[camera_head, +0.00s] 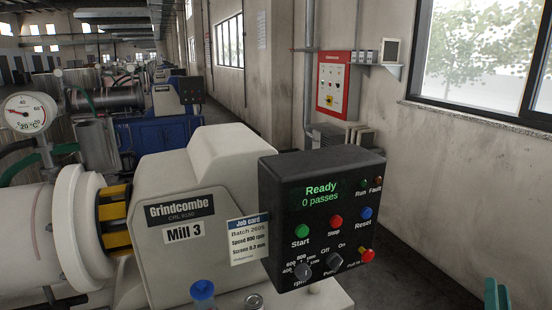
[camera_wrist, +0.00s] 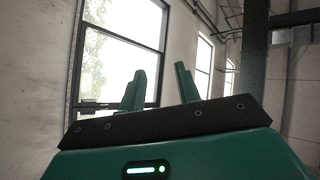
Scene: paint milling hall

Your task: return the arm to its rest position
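My gripper (camera_wrist: 160,70) shows in the wrist view with its two green fingers standing apart and nothing between them. It points up towards a window and the upper wall. In the head view a small green part (camera_head: 495,294), which looks like my gripper's fingers, shows at the bottom right edge. It is apart from the mill (camera_head: 190,190) and its black control panel (camera_head: 318,215). The rest of my arm is out of view. The panel display reads "Ready, 0 passes".
A job card (camera_head: 248,240) is at the panel's left edge. A blue-capped item (camera_head: 202,291) stands below the mill. A red wall box (camera_head: 333,83) and a window (camera_head: 480,50) are on the right wall. Bare floor (camera_head: 425,270) lies right of the panel.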

